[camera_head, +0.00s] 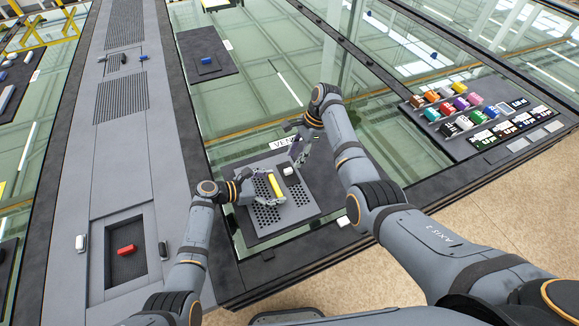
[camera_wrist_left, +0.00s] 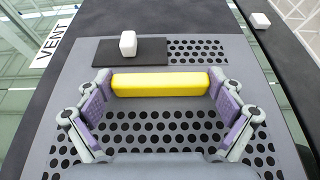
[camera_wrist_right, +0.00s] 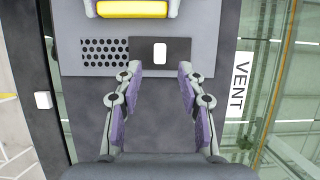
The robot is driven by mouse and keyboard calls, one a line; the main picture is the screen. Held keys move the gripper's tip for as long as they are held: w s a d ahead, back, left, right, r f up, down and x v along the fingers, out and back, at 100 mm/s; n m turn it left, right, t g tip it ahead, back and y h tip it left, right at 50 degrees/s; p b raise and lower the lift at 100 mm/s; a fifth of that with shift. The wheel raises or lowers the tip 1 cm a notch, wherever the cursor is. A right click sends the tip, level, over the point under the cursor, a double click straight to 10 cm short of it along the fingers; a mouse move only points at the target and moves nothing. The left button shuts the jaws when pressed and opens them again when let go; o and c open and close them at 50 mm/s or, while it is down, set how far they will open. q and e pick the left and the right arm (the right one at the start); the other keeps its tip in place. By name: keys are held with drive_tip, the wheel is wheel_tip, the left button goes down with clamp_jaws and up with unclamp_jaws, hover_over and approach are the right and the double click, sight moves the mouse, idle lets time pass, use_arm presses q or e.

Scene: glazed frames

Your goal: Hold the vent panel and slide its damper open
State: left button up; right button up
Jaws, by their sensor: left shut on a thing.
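The grey vent panel (camera_head: 306,206) lies flat with perforated areas and a yellow handle bar (camera_wrist_left: 160,85). My left gripper (camera_head: 268,188) is shut on the yellow handle, with one finger pad against each end in the left wrist view. The damper is a dark plate (camera_wrist_left: 100,55) with a white knob (camera_wrist_left: 128,43). The plate lies beside an uncovered strip of holes (camera_wrist_left: 198,50). My right gripper (camera_wrist_right: 160,72) is open and empty, and the knob (camera_wrist_right: 159,53) shows just beyond and between its fingertips.
A VENT label (camera_wrist_right: 238,85) lies beside the panel. A small white block (camera_head: 344,221) sits on the dark frame edge near the panel. A tray of coloured blocks (camera_head: 460,105) is at the right. Glass panes surround the panel.

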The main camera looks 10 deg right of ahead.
sight(288, 169)
drive_tip(key=x, duration=0.6)
drive_tip(key=shift+c, duration=0.3)
clamp_jaws()
